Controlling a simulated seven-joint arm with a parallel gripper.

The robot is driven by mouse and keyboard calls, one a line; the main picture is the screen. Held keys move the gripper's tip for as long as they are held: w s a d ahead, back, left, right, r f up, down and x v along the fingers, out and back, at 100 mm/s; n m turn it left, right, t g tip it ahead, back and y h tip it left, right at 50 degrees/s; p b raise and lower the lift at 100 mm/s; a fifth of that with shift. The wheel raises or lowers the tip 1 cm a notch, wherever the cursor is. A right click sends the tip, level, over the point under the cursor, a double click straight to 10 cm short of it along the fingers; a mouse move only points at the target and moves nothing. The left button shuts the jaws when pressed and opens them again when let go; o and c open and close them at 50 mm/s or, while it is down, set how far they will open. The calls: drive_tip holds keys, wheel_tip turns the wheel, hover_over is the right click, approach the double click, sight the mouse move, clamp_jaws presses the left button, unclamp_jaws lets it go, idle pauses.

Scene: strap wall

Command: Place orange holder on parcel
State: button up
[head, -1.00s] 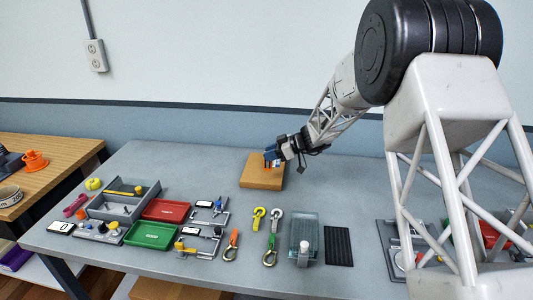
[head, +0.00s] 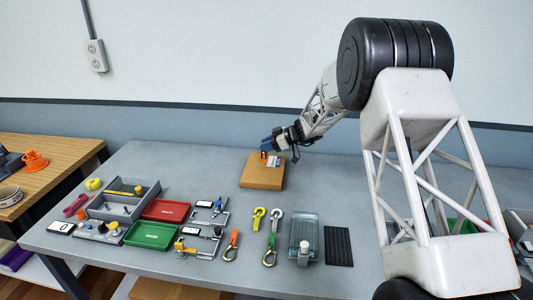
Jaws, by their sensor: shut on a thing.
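The parcel (head: 262,177) is a brown box lying flat near the back middle of the grey table, with a white label on its top. My gripper (head: 266,151) is at the parcel's back edge, just above its top. It is shut on a small orange thing (head: 263,156), which looks like the orange holder; only a sliver shows below the dark blue fingers. I cannot tell whether the holder touches the parcel top.
Red (head: 166,210) and green (head: 151,235) trays, a grey divided tray (head: 142,189) and several clamps and hooks lie in front and left. A clear container (head: 304,233) and black mat (head: 338,247) stand front right. Table left of the parcel is clear.

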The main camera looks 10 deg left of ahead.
sight(267, 153)
drive_tip(key=shift+f, duration=1.7)
drive_tip(key=shift+f, duration=0.15)
drive_tip(key=o, duration=1)
drive_tip(key=shift+d, duration=0.1)
drive_tip(key=v, duration=1.2)
